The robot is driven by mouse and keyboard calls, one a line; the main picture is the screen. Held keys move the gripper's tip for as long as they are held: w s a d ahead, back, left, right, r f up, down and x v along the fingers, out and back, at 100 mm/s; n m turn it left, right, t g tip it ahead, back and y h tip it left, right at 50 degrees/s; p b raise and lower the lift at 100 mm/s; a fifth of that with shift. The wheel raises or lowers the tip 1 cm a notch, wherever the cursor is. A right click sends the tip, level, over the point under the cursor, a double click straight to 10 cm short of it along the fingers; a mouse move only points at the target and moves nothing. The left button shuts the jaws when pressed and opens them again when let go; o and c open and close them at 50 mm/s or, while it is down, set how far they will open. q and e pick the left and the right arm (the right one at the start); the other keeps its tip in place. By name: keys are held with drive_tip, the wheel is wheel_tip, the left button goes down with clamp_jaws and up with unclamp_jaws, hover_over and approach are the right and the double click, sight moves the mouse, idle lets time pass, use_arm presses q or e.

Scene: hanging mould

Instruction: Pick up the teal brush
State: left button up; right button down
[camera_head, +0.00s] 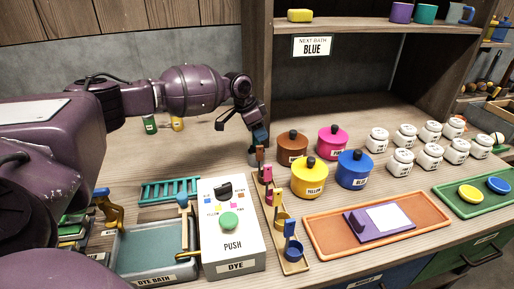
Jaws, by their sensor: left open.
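My left gripper (247,117) hangs at the end of the purple arm, pointing down over the back of the table, left of the brown pot. It is open, but its fingertips show small and dark. My right gripper is not in view.
Lidded pots, brown (291,148), pink (333,141), yellow (310,180) and blue (354,170), stand right of the gripper. A scoop rack (294,267), white dye box (232,250), dye bath (150,277) and teal rack (168,191) lie in front. A shelf post (257,60) rises behind.

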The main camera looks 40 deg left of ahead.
use_arm(q)
drive_tip(key=shift+r, duration=0.1)
drive_tip(key=shift+c, duration=0.3)
clamp_jaws()
